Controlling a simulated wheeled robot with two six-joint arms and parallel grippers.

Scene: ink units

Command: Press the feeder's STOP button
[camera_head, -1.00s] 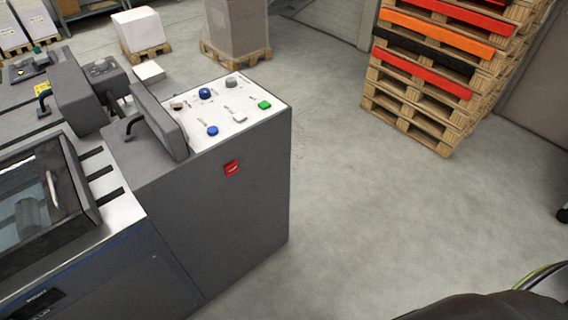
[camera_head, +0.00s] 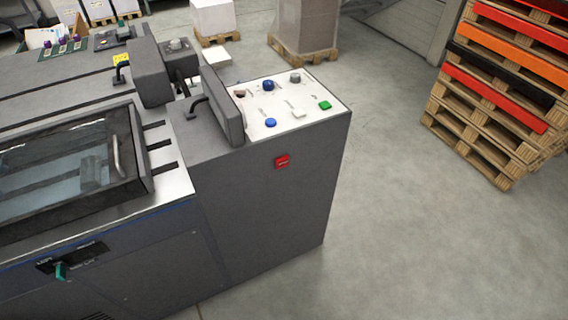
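The feeder (camera_head: 280,215) is a grey machine cabinet at the middle of the head view. Its white control panel (camera_head: 285,129) on top carries a dark reddish button (camera_head: 240,94), a blue knob (camera_head: 268,85), a grey knob (camera_head: 295,77), a blue button (camera_head: 271,122), a white button (camera_head: 298,113) and a green button (camera_head: 325,105). The labels are too small to read, so I cannot tell which is STOP. A grey upright plate partly screens the panel's left edge. Neither of my grippers is in view.
A windowed machine cover (camera_head: 70,170) is at left. A pallet stack (camera_head: 490,130) stands at right, and wrapped goods (camera_head: 305,25) stand on a pallet behind. The floor right of the cabinet is clear.

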